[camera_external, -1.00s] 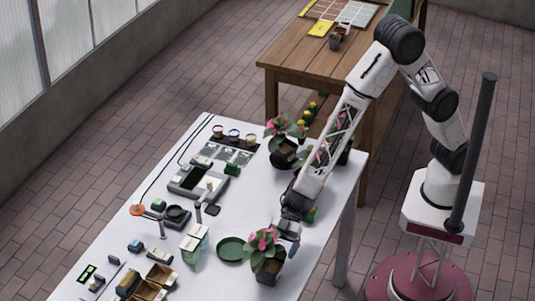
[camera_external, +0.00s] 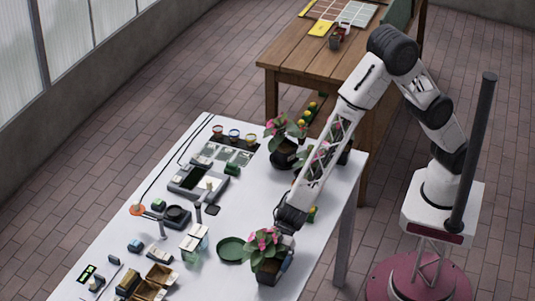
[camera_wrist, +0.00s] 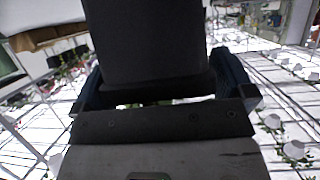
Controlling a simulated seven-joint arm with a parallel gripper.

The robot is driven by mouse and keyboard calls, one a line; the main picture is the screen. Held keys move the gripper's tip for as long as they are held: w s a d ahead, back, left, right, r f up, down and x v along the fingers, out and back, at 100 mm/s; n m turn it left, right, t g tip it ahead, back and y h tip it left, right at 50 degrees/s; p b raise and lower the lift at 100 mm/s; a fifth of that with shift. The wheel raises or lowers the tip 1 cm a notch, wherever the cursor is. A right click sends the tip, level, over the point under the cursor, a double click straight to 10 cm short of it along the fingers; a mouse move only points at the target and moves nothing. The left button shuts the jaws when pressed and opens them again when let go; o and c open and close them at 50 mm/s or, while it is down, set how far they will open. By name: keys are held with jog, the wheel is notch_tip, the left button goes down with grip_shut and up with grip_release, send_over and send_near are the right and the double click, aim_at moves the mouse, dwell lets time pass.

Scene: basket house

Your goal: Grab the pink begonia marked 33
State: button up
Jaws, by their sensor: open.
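A pink-flowered begonia in a dark square pot (camera_external: 268,272) stands at the near right of the white table in the external view. Other pink-flowered plants stand farther back, one in a round dark pot (camera_external: 285,152) and one mostly hidden behind my arm. No number 33 can be read on any pot. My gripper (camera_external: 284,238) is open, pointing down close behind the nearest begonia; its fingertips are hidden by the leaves. In the wrist view, a large dark shape (camera_wrist: 145,40) fills the space around the blue-black fingers; I cannot tell what it is.
A green saucer (camera_external: 229,249) lies left of the near begonia. A clear box (camera_external: 194,240), grey scale (camera_external: 197,183), small cups (camera_external: 234,134) and brown boxes (camera_external: 160,274) occupy the table's left side. A wooden table (camera_external: 290,65) stands behind. The right edge is near my arm.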

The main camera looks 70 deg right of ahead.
aim_at(270, 265)
dwell(0.6)
jog(key=c, duration=0.8)
jog(key=shift+r, duration=0.2)
jog(key=shift+r, duration=1.55)
jog(key=s+d, duration=0.3)
jog(key=d, duration=0.1)
jog(key=s+d+r, duration=0.1)
jog(key=s+d, duration=0.1)
jog(key=d, duration=0.3)
jog(key=s+d, duration=0.3)
jog(key=d, duration=0.1)
jog(key=shift+s+d+r, duration=0.15)
jog(key=shift+s+r, duration=0.1)
jog(key=shift+s, duration=0.05)
